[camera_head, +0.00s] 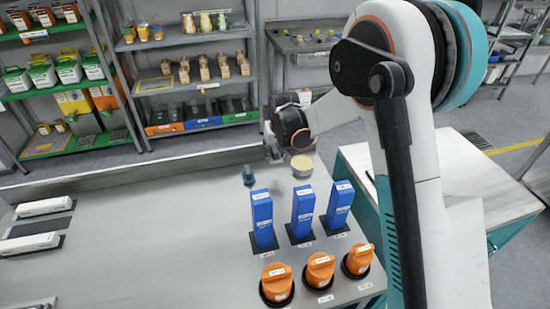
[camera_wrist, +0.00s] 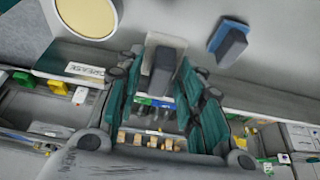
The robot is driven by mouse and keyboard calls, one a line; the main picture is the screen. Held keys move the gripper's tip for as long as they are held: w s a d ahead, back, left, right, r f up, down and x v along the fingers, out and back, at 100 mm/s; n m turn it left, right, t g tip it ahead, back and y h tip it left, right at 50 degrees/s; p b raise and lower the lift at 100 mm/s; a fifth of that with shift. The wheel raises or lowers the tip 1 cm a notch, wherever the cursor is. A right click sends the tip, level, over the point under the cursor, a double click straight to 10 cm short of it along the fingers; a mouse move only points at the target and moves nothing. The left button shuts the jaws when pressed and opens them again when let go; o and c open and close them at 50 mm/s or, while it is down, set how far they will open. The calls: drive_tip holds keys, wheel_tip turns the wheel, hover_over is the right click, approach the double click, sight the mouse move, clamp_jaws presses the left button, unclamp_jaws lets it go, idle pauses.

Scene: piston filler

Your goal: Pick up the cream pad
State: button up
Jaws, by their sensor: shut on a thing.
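The cream pad (camera_wrist: 166,41) shows in the wrist view as a pale plate with a grey block-shaped grip. My gripper (camera_wrist: 162,68) is shut on that grey grip, with one teal-and-grey finger on each side. In the head view my gripper (camera_head: 273,148) is over the far part of the bench, left of a round cream-topped container. The pad is too small and hidden there to make out. From these views I cannot tell whether the pad touches the bench.
A blue pad (camera_head: 249,176) with a dark grip lies close by. The round container (camera_head: 302,166) stands right of my gripper, near a "GREASE" label (camera_wrist: 85,70). Blue upright blocks (camera_head: 303,213) and orange knobs (camera_head: 320,269) stand nearer. The bench's left middle (camera_head: 150,240) is clear.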

sight(275, 150)
wheel_tip(275, 150, up, 12)
drive_tip(key=p, duration=0.2)
drive_tip(key=shift+r, duration=0.25)
drive_tip(key=o, duration=0.4)
drive_tip(key=shift+c, duration=1.4)
drive_tip(key=shift+w+d+f+b, duration=0.35)
drive_tip(key=shift+d+f+b, duration=1.35)
drive_tip(key=shift+f, duration=1.05)
drive_tip(key=shift+w+d+f+b, duration=0.4)
drive_tip(key=shift+d+f+b, duration=1.25)
drive_tip(key=shift+f, duration=1.05)
drive_tip(key=shift+w+d+f+b, duration=0.35)
drive_tip(key=shift+d+f+b, duration=0.9)
drive_tip(key=shift+d+f, duration=1.15)
drive_tip(key=shift+a+f+b, duration=0.35)
drive_tip(key=shift+f+b, duration=0.05)
drive_tip(key=shift+f, duration=0.45)
drive_tip(key=shift+r, duration=0.1)
